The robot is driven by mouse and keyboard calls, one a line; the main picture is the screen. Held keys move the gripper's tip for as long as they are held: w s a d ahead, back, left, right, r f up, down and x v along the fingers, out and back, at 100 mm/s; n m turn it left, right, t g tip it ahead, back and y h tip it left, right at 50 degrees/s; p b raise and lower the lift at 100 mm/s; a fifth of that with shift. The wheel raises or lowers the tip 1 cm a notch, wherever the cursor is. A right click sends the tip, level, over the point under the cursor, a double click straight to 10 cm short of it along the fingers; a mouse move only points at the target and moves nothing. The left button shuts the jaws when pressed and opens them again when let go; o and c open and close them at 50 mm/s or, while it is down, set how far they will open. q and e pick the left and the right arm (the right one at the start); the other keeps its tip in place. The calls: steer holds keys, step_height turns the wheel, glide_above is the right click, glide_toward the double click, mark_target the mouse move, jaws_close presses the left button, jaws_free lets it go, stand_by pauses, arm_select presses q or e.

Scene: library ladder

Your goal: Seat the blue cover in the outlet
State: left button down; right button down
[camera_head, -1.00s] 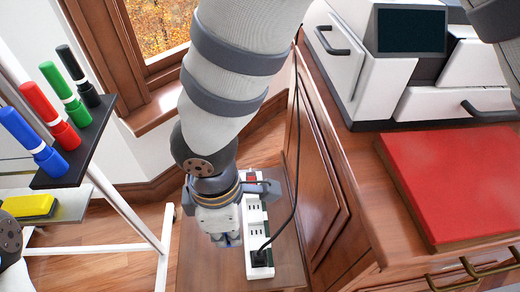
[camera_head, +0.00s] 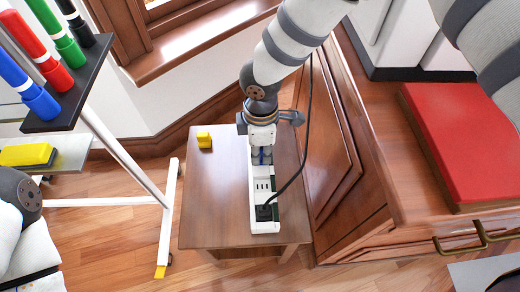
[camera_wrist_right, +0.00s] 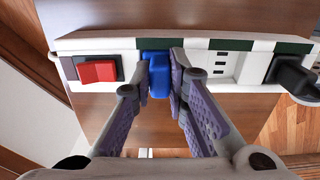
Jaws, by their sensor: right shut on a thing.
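The white power strip (camera_head: 264,211) lies on a small wooden table. In the right wrist view the strip (camera_wrist_right: 108,45) runs across the top, with a red switch (camera_wrist_right: 98,71) on the left and an open outlet (camera_wrist_right: 220,64) right of the cover. My right gripper (camera_head: 262,160) is over the strip, and its fingertips (camera_wrist_right: 161,72) are shut on the blue cover (camera_wrist_right: 159,80). The cover is at the strip between the switch and the open outlet. I cannot tell how deep it sits. My left gripper is out of view.
A black plug (camera_head: 264,212) with a cord fills the strip's near end. A yellow block (camera_head: 204,140) stands on the small table (camera_head: 215,205). A wooden cabinet (camera_head: 335,150) is close on the right. A marker rack (camera_head: 70,95) stands on the left.

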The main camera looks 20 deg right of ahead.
steer(key=shift+f, duration=0.2)
steer(key=c, duration=1.6)
jaws_free()
steer(key=shift+r, duration=0.15)
